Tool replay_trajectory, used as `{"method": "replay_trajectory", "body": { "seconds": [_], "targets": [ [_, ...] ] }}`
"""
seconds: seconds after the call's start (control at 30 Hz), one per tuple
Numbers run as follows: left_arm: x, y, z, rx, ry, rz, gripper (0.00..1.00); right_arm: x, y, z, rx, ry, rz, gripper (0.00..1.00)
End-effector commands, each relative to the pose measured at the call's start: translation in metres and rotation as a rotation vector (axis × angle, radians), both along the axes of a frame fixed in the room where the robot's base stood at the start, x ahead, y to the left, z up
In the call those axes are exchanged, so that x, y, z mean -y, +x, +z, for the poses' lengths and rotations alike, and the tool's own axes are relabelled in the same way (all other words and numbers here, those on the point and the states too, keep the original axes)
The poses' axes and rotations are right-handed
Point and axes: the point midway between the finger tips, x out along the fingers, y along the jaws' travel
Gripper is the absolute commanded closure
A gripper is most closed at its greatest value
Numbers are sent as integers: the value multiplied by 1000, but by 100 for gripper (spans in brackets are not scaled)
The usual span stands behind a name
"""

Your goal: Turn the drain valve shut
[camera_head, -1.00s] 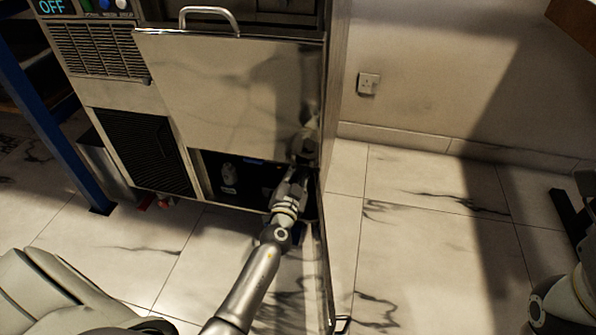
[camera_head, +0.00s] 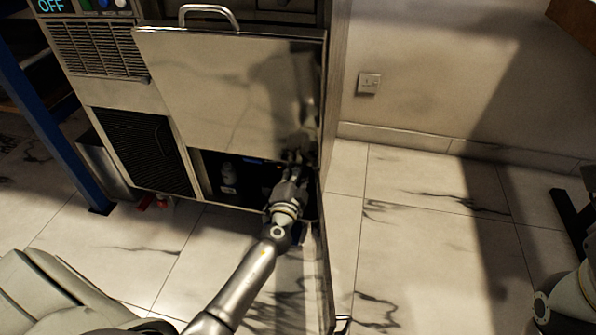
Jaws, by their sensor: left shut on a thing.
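The steel machine (camera_head: 230,90) stands in the upper left, with a dark open compartment (camera_head: 210,172) low in its front. My left gripper (camera_head: 294,166) reaches into the right side of this compartment. Its fingers are shut on a small part there, which I take to be the drain valve's handle; the fingers and the shadow hide it, so its angle cannot be told. My right gripper is out of the picture.
A pale bottle-like object (camera_head: 228,175) stands inside the compartment. An open door (camera_head: 325,275) shows edge-on close to the right of my left arm. A blue post (camera_head: 50,120) stands at the left.

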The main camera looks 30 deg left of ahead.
Motion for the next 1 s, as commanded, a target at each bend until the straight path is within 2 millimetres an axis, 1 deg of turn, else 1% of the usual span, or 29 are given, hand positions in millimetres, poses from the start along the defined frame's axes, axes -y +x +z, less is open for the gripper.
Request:
{"method": "replay_trajectory", "body": {
  "seconds": [0.2,0.5,0.7,1.0],
  "targets": [
    [0,-1,-2,-54,195,-1,100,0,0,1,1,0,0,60],
    [0,-1,-2,-108,401,-1,100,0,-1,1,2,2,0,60],
    [-1,-1,-2,-129,484,1,100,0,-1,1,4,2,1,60],
    [-1,-1,-2,-141,528,1,100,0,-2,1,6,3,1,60]
  ]
}}
